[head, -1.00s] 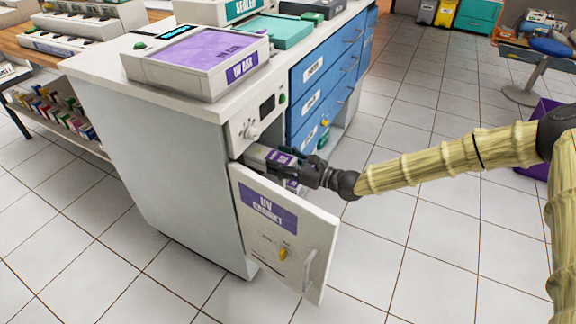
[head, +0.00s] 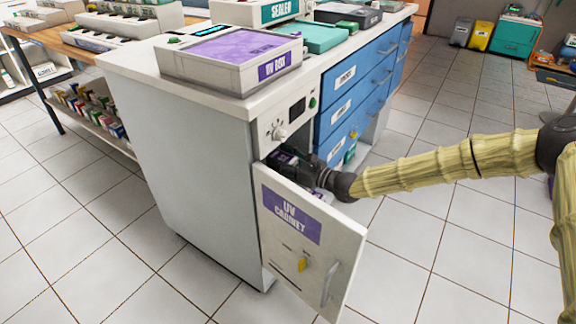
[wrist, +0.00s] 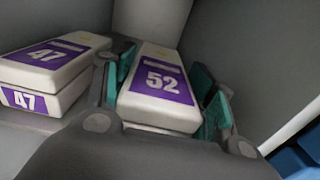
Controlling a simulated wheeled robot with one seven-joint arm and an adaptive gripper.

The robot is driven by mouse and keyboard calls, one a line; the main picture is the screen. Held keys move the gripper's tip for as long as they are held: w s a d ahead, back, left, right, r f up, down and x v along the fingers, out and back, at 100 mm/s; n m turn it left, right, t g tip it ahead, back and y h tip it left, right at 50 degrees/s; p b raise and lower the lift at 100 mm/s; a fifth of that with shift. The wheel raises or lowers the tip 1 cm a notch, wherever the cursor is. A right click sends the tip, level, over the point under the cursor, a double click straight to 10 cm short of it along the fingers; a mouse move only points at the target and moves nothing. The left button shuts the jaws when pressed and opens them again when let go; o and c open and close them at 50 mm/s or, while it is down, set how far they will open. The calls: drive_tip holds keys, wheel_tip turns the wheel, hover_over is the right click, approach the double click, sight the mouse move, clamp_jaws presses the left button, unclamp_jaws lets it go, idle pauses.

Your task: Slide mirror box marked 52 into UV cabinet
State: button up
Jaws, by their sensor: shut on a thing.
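The mirror box marked 52 (wrist: 158,84) is white with a purple label. In the wrist view it sits between the two teal-padded fingers of my gripper (wrist: 162,98), which is shut on it. In the head view my gripper (head: 304,168) reaches into the opening of the UV cabinet, above the open door (head: 305,240). The box is mostly hidden there behind the door and gripper. The wrist view shows grey cabinet walls around the box. I cannot tell whether its underside touches the shelf.
Two stacked boxes marked 47 (wrist: 50,62) stand just left of my gripper inside the cabinet. A grey wall (wrist: 240,60) rises close on the right. Blue drawers (head: 350,95) stand beside the cabinet. A purple-lidded UV box (head: 228,55) sits on the counter above.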

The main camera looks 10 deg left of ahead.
drive_tip(key=shift+f+b+x, duration=0.15)
drive_tip(key=shift+b+x, duration=0.25)
drive_tip(key=shift+x, duration=0.35)
drive_tip(key=shift+f+b+x, duration=0.1)
drive_tip(key=shift+b+x, duration=0.25)
drive_tip(key=shift+x, duration=0.45)
drive_tip(key=shift+f, duration=0.3)
drive_tip(key=o, duration=1.4)
drive_tip(key=shift+f, duration=0.1)
drive_tip(key=shift+d, duration=0.1)
